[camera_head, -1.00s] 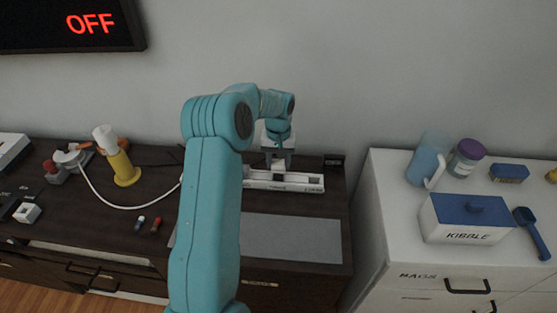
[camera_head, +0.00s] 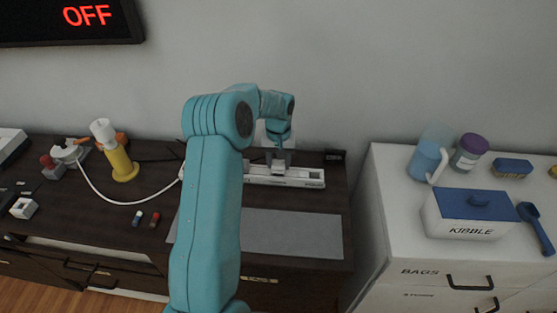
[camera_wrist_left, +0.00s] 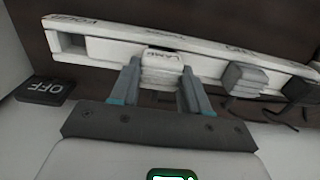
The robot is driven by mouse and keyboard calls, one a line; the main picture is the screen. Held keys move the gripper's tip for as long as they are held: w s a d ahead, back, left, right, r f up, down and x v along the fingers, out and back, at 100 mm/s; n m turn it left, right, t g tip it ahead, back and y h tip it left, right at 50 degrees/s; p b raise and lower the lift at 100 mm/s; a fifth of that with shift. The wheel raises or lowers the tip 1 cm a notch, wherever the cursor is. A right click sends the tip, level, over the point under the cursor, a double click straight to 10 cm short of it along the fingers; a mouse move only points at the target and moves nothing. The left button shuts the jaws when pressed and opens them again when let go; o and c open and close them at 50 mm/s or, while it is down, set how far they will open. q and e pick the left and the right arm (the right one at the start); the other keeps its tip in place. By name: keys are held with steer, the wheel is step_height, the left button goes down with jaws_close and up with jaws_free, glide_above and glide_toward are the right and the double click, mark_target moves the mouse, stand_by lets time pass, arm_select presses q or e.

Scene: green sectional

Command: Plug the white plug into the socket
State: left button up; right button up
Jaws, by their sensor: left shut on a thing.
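The white plug (camera_wrist_left: 162,64), with "LAMP" lettered on it, sits between the two fingers of my left gripper (camera_wrist_left: 160,68) in the left wrist view. The gripper is shut on it. The plug is right at the white power strip (camera_wrist_left: 105,46); I cannot tell whether its prongs are in a socket. In the head view my left gripper (camera_head: 278,158) points down over the middle of the strip (camera_head: 304,182), and the plug is too small to make out. My right gripper is not in view.
A grey plug (camera_wrist_left: 243,78) and a dark plug sit along the strip beside the white one. A black OFF block (camera_wrist_left: 45,90) lies near its end. A grey mat (camera_head: 290,232) lies in front.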

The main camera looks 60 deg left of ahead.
mark_target(278, 163)
arm_select(q)
steer(key=shift+f+b, duration=0.3)
steer(key=shift+f, duration=0.2)
steer(key=o, duration=1.1)
step_height(278, 163, up, 16)
steer(key=shift+r+p, duration=0.2)
steer(key=shift+p, duration=0.15)
